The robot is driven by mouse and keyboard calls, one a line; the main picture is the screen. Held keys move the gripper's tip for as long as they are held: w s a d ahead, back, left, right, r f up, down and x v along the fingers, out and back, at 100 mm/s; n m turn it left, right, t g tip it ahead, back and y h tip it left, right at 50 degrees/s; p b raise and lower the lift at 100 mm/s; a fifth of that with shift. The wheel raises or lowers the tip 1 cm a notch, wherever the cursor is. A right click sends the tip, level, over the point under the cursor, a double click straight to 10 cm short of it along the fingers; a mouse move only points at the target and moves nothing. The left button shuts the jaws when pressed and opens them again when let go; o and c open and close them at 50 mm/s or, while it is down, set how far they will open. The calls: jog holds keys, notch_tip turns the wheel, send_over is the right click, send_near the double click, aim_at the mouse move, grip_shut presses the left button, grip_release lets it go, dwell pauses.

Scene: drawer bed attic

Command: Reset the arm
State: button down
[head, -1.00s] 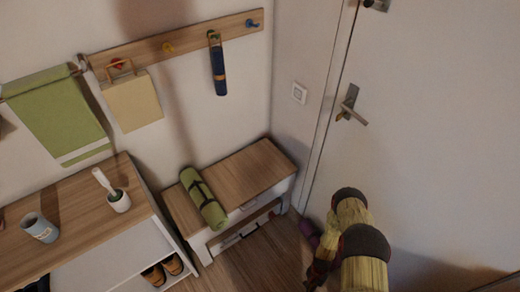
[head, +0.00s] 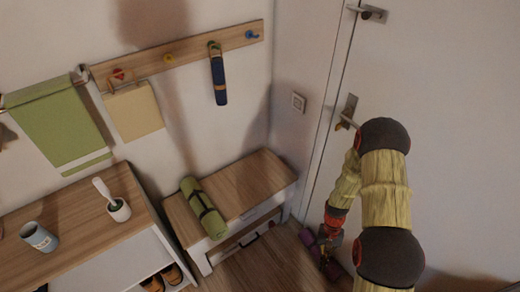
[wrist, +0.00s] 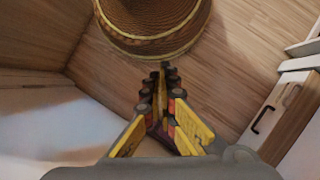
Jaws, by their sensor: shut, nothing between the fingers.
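My gripper (wrist: 162,80) is in the middle of the wrist view, its yellow and black fingers drawn together with nothing between them. In the head view my arm is at the right, in front of the white door, and my gripper (head: 326,268) hangs low by the right end of the bench, over the floor. The fingertips are small and dark there.
A wooden-topped bench (head: 250,186) carries a rolled green mat (head: 204,208). A cabinet (head: 75,228) at the left holds a mug (head: 39,237) and a white pot (head: 119,210). A round woven thing (wrist: 152,25) stands on the wooden floor (wrist: 235,60) beyond my fingers.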

notch_tip(320, 180, up, 25)
jog(key=a+n+t, duration=0.2)
jog(key=s+a+r+t, duration=0.1)
jog(key=s+r+t, duration=0.2)
jog(key=r, duration=0.6)
jog(key=s+a+r+n+t+p, duration=0.1)
jog(key=s+a+r+t, duration=0.1)
jog(key=r, duration=0.8)
jog(key=s+a+r+n+t+h, duration=0.1)
jog(key=s+r+t, duration=0.2)
jog(key=r, duration=0.7)
jog(key=shift+s+a+r+t+p, duration=0.15)
jog(key=shift+s+t+p, duration=0.2)
jog(key=shift+s, duration=0.25)
